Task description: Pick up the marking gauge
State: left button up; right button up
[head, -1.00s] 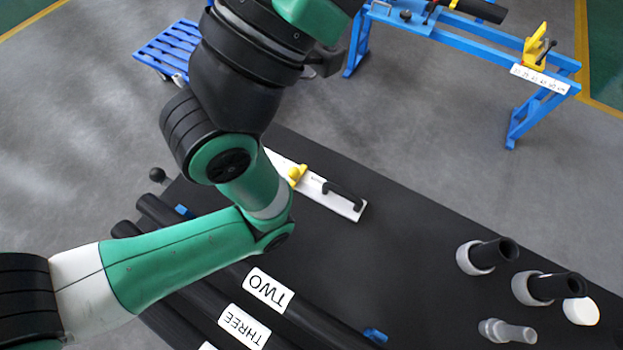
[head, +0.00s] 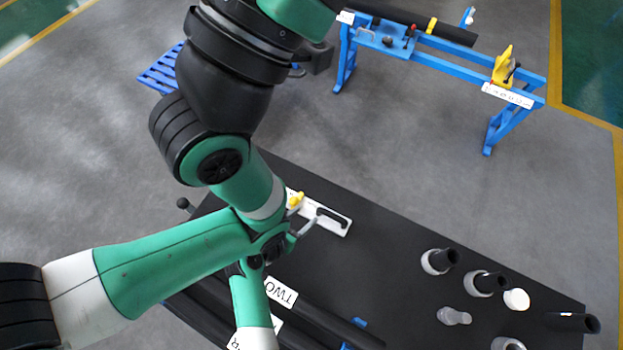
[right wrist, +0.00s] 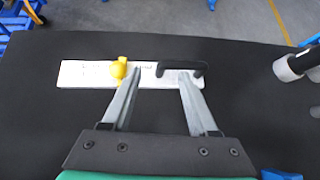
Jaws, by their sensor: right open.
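The marking gauge (head: 333,224) is a long white plate with a yellow knob and a black handle, lying on the black table. In the head view my arm covers its left end. The right wrist view shows the gauge (right wrist: 85,74) whole, lying across the picture. My right gripper (head: 304,217) is open and empty beside the gauge in the head view. In the right wrist view the gripper (right wrist: 160,74) has its fingertips spread over the plate, one near the yellow knob and one near the handle. Whether they touch it I cannot tell. My left gripper is not in view.
Several black and grey pipe pieces (head: 440,261) and a white cap (head: 516,299) stand at the table's right. A blue bench (head: 440,50) stands beyond. The table middle (head: 390,250) is clear.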

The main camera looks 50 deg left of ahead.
aim_at(317, 213)
jog(key=shift+m+g+h, duration=0.3)
jog(key=shift+m+g, duration=0.2)
jog(key=shift+m, duration=0.2)
jog(key=f+b, duration=0.1)
jog(key=f, duration=0.1)
jog(key=w+f+b, duration=0.1)
jog(key=f+b, duration=0.1)
jog(key=w+f+b, duration=0.1)
jog(key=f, duration=0.1)
jog(key=shift+f, duration=0.25)
jog(key=shift+w, duration=0.15)
jog(key=b+x, duration=0.5)
jog(key=shift+b, duration=0.4)
jog(key=shift+w+r, duration=0.1)
grip_shut()
jog(key=shift+r, duration=0.1)
